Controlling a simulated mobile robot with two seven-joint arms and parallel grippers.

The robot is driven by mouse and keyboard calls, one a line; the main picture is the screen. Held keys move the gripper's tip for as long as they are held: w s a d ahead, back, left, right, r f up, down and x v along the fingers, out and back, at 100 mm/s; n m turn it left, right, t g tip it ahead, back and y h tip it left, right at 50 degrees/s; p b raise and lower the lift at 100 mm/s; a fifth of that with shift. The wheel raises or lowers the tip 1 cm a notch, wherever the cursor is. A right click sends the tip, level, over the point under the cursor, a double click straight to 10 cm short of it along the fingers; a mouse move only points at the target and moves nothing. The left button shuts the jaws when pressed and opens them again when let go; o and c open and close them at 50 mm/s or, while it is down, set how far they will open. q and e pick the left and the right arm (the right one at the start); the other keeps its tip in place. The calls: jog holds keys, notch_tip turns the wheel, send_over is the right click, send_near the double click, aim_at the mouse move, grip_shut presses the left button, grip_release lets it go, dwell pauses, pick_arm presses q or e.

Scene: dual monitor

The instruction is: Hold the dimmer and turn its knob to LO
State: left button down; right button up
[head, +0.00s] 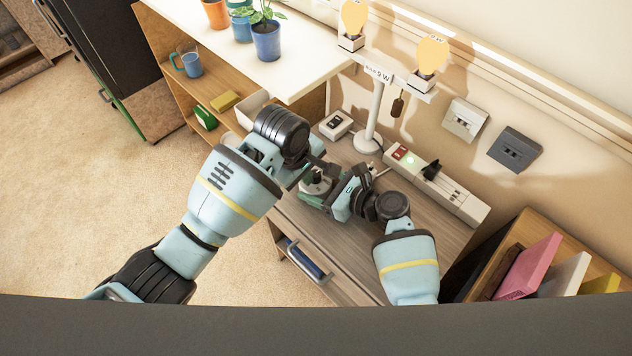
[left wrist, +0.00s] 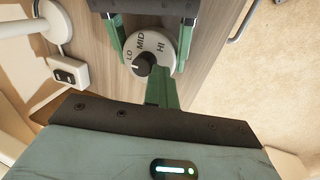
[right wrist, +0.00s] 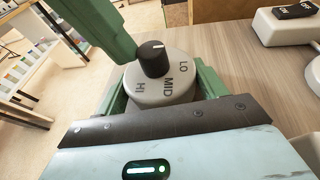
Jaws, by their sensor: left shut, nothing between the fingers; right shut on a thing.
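The dimmer (head: 316,187) is a round pale dial marked LO, MID and HI, with a black knob (right wrist: 153,60). My right gripper (right wrist: 160,95) is shut on the dimmer's sides, above the desk; its green fingers also flank the dial (left wrist: 165,45) in the left wrist view. My left gripper (left wrist: 161,78) is shut and empty, its fingertips beside the knob; I cannot tell whether they touch it. In the right wrist view the knob's white mark points to the far side, away from MID and HI. The head view hides most of the dial behind my grippers.
The desk (head: 430,225) holds a lamp stand (head: 375,115) with two lit bulbs, a small switch box (head: 336,124) and a long switch strip (head: 455,195). A white shelf with potted plants (head: 266,40) stands behind on the left. Books (head: 530,265) stand at right.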

pick_arm(q)
jog(key=shift+s+a, duration=0.25)
jog(key=shift+a, duration=0.05)
notch_tip(320, 180, up, 6)
dwell(0.6)
pick_arm(e)
jog(key=o, duration=0.8)
jog(key=shift+o, duration=0.2)
jog(key=v, duration=0.7)
jog(key=shift+s+d, duration=0.2)
jog(key=shift+s, duration=0.05)
jog(key=shift+s+d+r, duration=0.1)
jog(key=shift+r, duration=0.05)
pick_arm(q)
jog(key=shift+a, duration=0.1)
